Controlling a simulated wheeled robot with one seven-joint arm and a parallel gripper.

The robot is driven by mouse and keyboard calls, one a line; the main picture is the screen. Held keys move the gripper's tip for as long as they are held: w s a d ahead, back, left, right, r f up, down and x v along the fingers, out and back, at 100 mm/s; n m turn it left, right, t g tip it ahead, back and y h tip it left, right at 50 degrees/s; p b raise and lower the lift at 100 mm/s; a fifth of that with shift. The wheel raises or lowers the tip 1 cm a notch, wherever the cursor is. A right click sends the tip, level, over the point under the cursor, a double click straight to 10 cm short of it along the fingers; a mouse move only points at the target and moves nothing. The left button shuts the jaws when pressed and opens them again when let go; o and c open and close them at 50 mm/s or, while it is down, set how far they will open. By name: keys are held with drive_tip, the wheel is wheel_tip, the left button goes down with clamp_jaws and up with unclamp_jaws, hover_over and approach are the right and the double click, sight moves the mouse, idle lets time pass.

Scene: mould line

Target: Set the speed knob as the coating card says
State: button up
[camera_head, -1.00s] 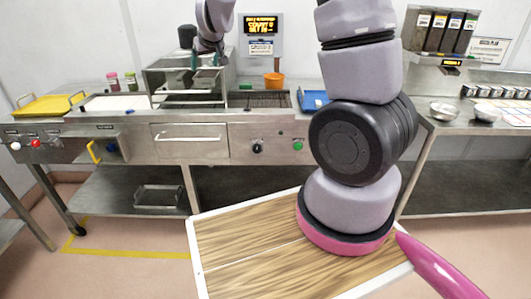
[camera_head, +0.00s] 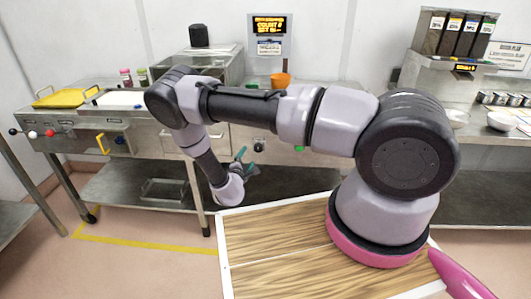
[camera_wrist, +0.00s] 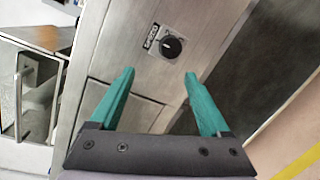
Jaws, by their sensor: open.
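The speed knob (camera_wrist: 171,46) is round and black with a white pointer mark, on the steel front panel, beside a small label reading SPEED (camera_wrist: 151,36). It also shows in the head view (camera_head: 259,145). My gripper (camera_wrist: 160,73) is open and empty, its teal fingers pointing at the panel. In the wrist view the knob lies beyond the fingertips, between their lines and apart from them. In the head view my gripper (camera_head: 243,160) is just left of and below the knob. A white card (camera_head: 269,47) hangs under a lit display (camera_head: 269,26); its text is too small to read.
A green button (camera_head: 298,149) is right of the knob. A yellow handle (camera_head: 103,144) and red knob (camera_head: 50,133) are farther left. An orange pot (camera_head: 280,80) stands on the counter. Another card (camera_head: 512,55) hangs at right. The floor before the panel is open.

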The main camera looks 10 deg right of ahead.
sight(258, 149)
drive_tip(key=w+d, duration=0.2)
drive_tip(key=w+d+f+n+t, duration=0.1)
drive_tip(key=w+d, duration=0.1)
drive_tip(key=w, duration=0.1)
drive_tip(key=w+d+f+n, duration=0.1)
drive_tip(key=w+d, duration=0.1)
drive_tip(key=shift+w+f, duration=0.1)
drive_tip(key=shift+w, duration=0.2)
clamp_jaws()
idle(0.4)
